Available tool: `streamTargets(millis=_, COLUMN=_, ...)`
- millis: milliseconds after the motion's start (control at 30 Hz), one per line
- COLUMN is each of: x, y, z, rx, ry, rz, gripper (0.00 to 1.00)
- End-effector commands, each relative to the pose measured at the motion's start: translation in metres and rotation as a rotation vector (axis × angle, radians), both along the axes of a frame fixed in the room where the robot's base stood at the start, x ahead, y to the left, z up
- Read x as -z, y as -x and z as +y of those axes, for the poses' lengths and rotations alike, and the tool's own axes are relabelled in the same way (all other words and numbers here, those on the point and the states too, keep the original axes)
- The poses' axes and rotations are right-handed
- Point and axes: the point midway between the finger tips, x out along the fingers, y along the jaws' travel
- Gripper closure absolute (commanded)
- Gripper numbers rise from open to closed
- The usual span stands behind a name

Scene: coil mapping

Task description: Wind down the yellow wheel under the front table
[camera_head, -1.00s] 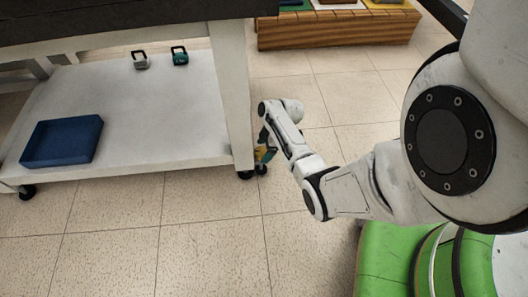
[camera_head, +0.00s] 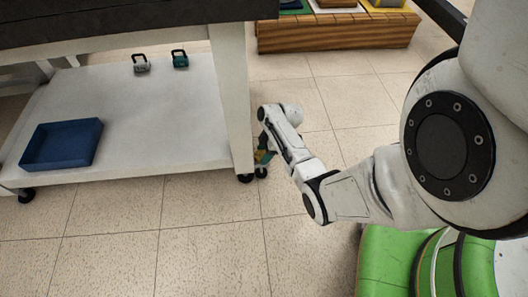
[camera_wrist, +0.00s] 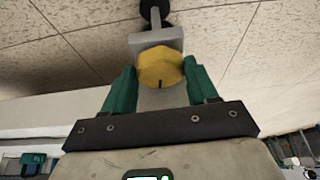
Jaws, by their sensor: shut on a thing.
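The yellow wheel (camera_wrist: 160,68) is in the upper middle of the wrist view, with a short dark mark on its lower edge. It sits on a grey block (camera_wrist: 143,40) at the foot of the front table. My gripper (camera_wrist: 160,75) has its two green fingers on either side of the wheel, shut on it. In the head view my gripper is low beside the near right leg (camera_head: 233,100) of the front table, and a little yellow shows there, mostly hidden by my arm. The wheel's far side is hidden.
The table's lower shelf (camera_head: 150,120) holds a blue tray (camera_head: 35,163) and two small padlock-like items, one grey (camera_head: 141,64) and one teal (camera_head: 180,61). Dark casters (camera_head: 245,178) stand under the table. A wooden crate (camera_head: 335,33) is behind. The tiled floor in front is clear.

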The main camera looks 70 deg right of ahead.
Motion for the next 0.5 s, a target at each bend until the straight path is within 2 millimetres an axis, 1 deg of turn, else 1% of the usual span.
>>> streamTargets(millis=133, x=-0.0032, y=-0.0002, z=0.0024, rx=0.053, ry=-0.002, rz=0.001, gripper=0.72)
streamTargets(millis=267, x=-0.0057, y=0.0001, z=0.0045, rx=0.188, ry=-0.002, rz=0.002, gripper=0.72)
streamTargets(millis=400, x=-0.0033, y=0.0003, z=0.0056, rx=0.326, ry=0.000, rz=0.001, gripper=0.72)
streamTargets(millis=500, x=-0.0020, y=0.0004, z=0.0056, rx=0.386, ry=-0.001, rz=0.000, gripper=0.73)
